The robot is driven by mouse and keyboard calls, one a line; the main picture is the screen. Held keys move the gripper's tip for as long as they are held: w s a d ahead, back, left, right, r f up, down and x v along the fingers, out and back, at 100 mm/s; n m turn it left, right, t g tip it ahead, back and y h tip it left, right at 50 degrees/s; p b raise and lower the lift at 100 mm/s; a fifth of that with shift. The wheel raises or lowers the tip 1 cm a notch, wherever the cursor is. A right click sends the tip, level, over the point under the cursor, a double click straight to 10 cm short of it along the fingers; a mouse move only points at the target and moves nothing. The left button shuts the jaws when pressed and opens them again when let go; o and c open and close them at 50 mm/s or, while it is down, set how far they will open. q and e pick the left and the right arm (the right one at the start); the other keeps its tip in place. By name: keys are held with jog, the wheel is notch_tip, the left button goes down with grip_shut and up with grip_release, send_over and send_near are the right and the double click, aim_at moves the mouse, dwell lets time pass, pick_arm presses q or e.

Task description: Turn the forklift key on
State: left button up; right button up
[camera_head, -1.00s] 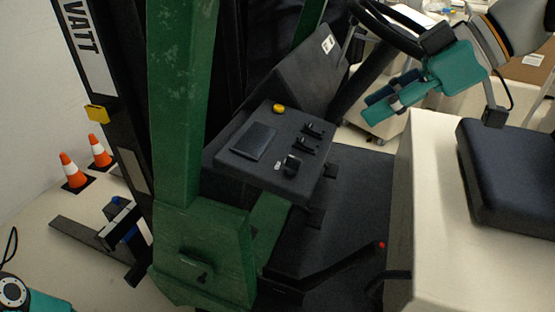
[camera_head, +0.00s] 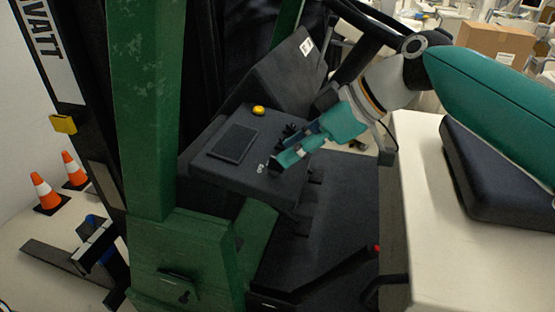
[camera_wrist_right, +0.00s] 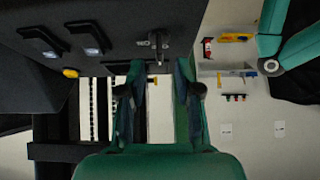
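The forklift's dark console (camera_head: 215,172) carries the key switch. In the right wrist view the key (camera_wrist_right: 158,44) is a small dark and metallic piece at the console's lower edge, beside a small pale label (camera_wrist_right: 143,43). In the head view the label (camera_head: 262,168) shows, but my gripper covers the key. My right gripper (camera_head: 283,150) is over the console's right part, near the key. In the wrist view its two fingers (camera_wrist_right: 158,95) are apart with nothing held between them, and the key lies ahead of them. My left gripper is out of view.
The console also has a yellow button (camera_head: 258,110), a flat dark pad (camera_head: 233,142) and small levers (camera_wrist_right: 90,38). The steering wheel (camera_head: 385,25) is above right, the seat (camera_head: 500,180) at right. A green mast post (camera_head: 145,110) stands left, with traffic cones (camera_head: 46,192) beyond.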

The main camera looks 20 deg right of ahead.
aim_at(277, 165)
jog(key=shift+x, duration=2.2)
grip_shut()
